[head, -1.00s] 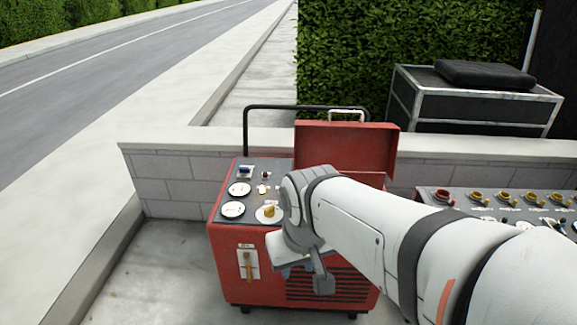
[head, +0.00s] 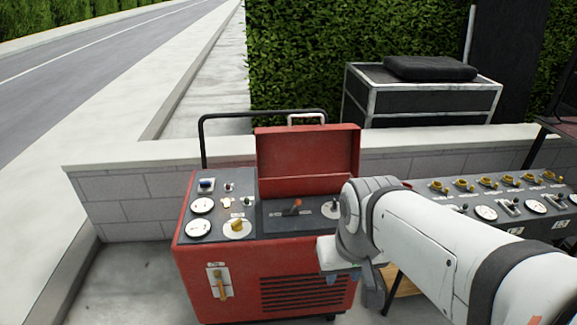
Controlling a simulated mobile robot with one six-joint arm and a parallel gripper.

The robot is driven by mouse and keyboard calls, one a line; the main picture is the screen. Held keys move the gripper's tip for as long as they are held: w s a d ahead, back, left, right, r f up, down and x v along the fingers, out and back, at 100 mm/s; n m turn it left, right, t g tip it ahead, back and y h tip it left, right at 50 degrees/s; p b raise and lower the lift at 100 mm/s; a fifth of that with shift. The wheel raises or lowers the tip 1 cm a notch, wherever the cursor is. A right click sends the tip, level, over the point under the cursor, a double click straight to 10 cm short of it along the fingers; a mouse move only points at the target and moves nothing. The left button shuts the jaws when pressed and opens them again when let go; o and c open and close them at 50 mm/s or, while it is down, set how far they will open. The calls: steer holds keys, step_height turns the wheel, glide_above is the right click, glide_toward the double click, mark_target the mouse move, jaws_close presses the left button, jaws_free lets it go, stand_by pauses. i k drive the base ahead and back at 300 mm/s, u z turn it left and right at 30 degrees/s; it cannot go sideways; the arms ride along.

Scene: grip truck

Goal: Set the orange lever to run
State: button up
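The orange lever (head: 296,205) is a small orange-tipped handle on the dark panel under the raised red lid of the red machine (head: 240,262). Small labels lie on either side of it, too small to read. The lever leans a little to the right. My gripper (head: 343,277) points down in front of the machine's right front edge, to the right of and nearer than the lever, and apart from it. Its bluish fingertips partly show below the white wrist part; their gap is unclear. A yellow-brown handle (head: 222,285) hangs on the machine's front plate.
The machine's top carries gauges, a yellow knob (head: 237,224) and small switches; a round dial (head: 331,209) sits right of the lever, partly behind my arm. The raised lid (head: 306,158) stands behind. A second panel (head: 510,200) with yellow knobs stands to the right. A low wall runs behind.

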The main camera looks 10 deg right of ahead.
mark_target(298, 202)
steer(key=u, duration=0.05)
steer(key=i, duration=1.1)
steer(key=z, duration=0.05)
